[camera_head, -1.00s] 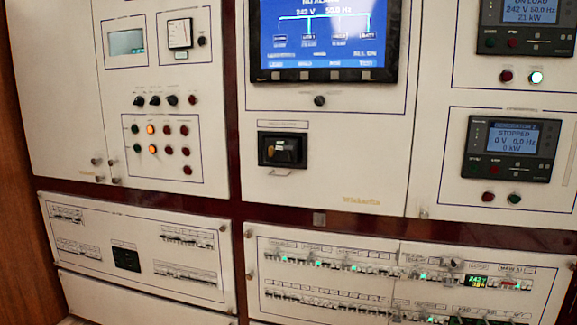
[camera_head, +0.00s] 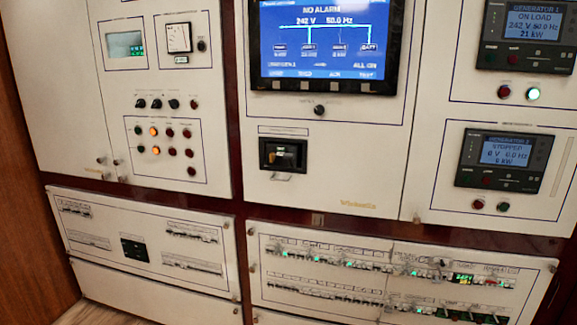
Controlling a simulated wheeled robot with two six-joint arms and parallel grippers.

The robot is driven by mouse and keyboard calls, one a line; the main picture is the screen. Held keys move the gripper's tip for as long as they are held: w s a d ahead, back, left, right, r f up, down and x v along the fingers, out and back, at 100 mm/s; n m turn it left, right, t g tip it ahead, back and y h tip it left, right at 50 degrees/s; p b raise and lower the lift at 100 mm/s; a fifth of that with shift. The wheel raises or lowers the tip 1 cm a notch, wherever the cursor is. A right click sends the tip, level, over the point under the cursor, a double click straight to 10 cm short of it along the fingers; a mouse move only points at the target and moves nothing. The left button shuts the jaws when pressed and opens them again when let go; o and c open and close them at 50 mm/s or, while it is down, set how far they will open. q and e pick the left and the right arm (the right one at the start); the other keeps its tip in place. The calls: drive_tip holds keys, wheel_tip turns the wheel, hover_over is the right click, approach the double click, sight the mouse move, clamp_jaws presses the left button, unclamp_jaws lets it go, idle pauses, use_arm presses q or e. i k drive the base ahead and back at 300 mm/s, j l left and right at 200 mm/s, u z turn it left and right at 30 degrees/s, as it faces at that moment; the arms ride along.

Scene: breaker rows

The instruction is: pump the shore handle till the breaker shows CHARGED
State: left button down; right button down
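A black breaker unit (camera_head: 283,155) is set in the white middle panel, below the large blue screen. It has a dark window with a small yellowish part at its left and a small greenish mark; I cannot read any word on it. A small pale tab or outline (camera_head: 281,177) shows just under its lower edge. The label above it is too small to read, so I cannot confirm that it is the shore breaker. Neither of my grippers is in view, and nothing touches the unit.
The blue screen (camera_head: 323,40) reads NO ALARM, 242 V, 50.0 Hz. At right, the generator 1 display (camera_head: 526,32) reads ON LOAD and the generator 2 display (camera_head: 499,158) reads STOPPED. Breaker rows (camera_head: 347,265) fill the lower panels. A wooden wall (camera_head: 32,215) stands at left.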

sight(290, 156)
drive_tip(key=i+j, duration=0.25)
drive_tip(key=j, duration=0.15)
drive_tip(key=i+j, duration=0.25)
drive_tip(key=j, duration=0.15)
drive_tip(key=i+j, duration=0.25)
drive_tip(key=j, duration=0.15)
drive_tip(key=i+j, duration=0.55)
drive_tip(key=j, duration=0.25)
drive_tip(key=z, duration=0.05)
